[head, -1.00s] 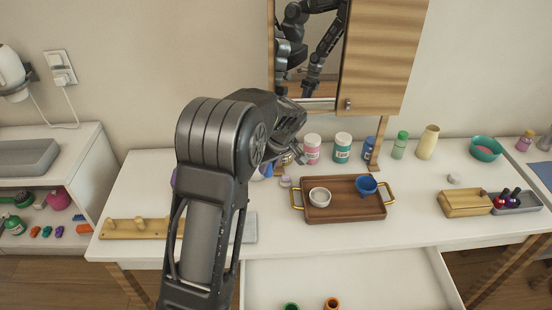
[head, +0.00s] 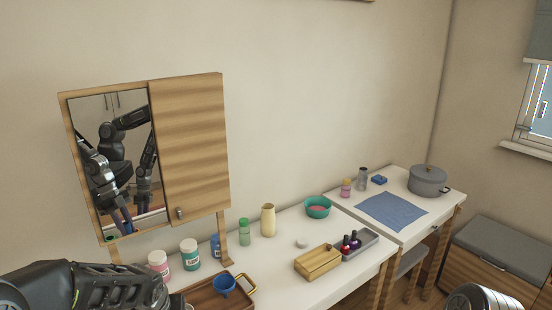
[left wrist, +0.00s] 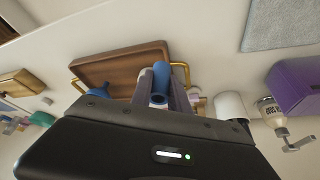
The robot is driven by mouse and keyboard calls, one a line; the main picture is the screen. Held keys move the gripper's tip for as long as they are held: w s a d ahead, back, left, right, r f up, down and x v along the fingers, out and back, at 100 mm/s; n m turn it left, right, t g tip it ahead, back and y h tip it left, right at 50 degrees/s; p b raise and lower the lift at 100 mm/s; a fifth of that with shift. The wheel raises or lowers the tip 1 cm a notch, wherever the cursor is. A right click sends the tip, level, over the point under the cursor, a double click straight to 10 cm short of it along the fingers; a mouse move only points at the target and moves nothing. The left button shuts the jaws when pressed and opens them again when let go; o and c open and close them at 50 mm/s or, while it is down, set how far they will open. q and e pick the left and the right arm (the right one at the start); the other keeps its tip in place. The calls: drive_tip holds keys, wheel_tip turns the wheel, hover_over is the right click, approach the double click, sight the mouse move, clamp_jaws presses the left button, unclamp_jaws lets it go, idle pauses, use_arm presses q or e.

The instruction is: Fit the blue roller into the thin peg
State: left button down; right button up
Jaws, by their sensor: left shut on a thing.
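The blue roller (left wrist: 161,78) is a short hollow tube held between the fingers of my left gripper (left wrist: 161,92) in the left wrist view. The gripper is shut on it, with the wooden tray (left wrist: 118,66) behind it in that view. In the head view my left arm comes in at the bottom left; its fingertips and the roller cannot be made out there. The thin peg is not in view now. My right gripper is not directly in view.
The tray (head: 205,296) carries a blue cup (head: 223,286). Jars (head: 190,254), a mirror cabinet (head: 190,150), a vase (head: 268,220) and a wooden box (head: 318,262) stand along the counter. A soap dispenser (left wrist: 270,112) and purple box (left wrist: 297,85) show in the wrist view.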

use_arm(q)
drive_tip(key=s+d+r+m, duration=0.1)
drive_tip(key=d+r+m, duration=0.1)
drive_tip(key=d, duration=0.5)
drive_tip(key=shift+d+r+h, duration=0.4)
drive_tip(key=shift+r, duration=0.3)
drive_tip(key=shift+s, duration=0.1)
